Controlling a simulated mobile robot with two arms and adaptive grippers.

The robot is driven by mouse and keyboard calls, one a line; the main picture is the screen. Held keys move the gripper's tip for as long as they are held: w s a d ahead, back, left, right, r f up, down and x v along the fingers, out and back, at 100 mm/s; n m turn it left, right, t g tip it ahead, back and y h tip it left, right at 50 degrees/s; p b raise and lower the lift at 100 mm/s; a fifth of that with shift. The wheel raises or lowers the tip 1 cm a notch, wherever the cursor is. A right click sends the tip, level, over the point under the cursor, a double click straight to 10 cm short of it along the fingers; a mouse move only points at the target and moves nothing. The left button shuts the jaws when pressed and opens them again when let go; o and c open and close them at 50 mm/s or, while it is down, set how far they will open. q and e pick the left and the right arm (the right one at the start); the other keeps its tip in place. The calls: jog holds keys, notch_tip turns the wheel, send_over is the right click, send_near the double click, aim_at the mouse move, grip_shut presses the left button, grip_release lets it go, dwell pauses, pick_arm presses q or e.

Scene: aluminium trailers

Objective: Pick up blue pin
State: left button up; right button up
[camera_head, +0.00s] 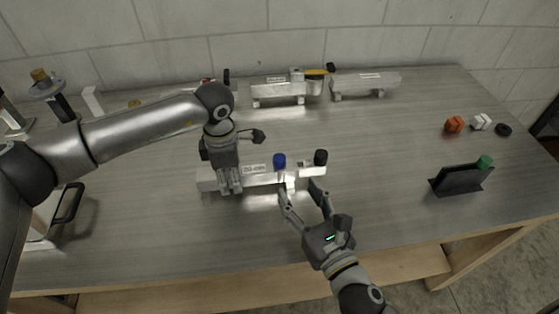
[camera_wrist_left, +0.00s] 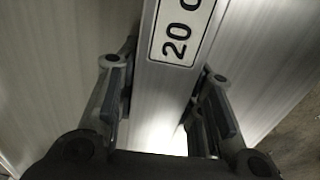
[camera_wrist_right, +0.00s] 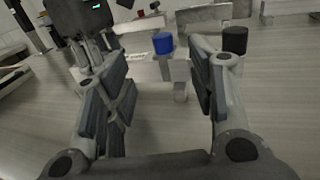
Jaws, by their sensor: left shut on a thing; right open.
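The blue pin (camera_head: 279,160) stands upright on the near aluminium trailer (camera_head: 262,180), right of its label. In the right wrist view the blue pin (camera_wrist_right: 163,43) shows ahead, between the finger lines. My left gripper (camera_head: 230,190) is shut on the left part of this trailer; in the left wrist view its fingers (camera_wrist_left: 165,95) flank the trailer's labelled bar (camera_wrist_left: 172,75). My right gripper (camera_head: 302,190) is open and empty, its fingers just in front of the trailer's right end, below the blue pin. Its fingers (camera_wrist_right: 155,75) are spread wide in the right wrist view.
A black pin (camera_head: 320,157) stands at the trailer's right end, close to my right gripper. A black holder (camera_head: 460,180) with a green pin (camera_head: 484,161) stands right. The table between is clear.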

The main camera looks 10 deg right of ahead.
aim_at(283, 162)
jog(key=x, duration=0.5)
jog(key=shift+x, duration=2.65)
jog(key=shift+d+r, duration=0.1)
jog(key=shift+d, duration=0.1)
jog(key=c, duration=1.1)
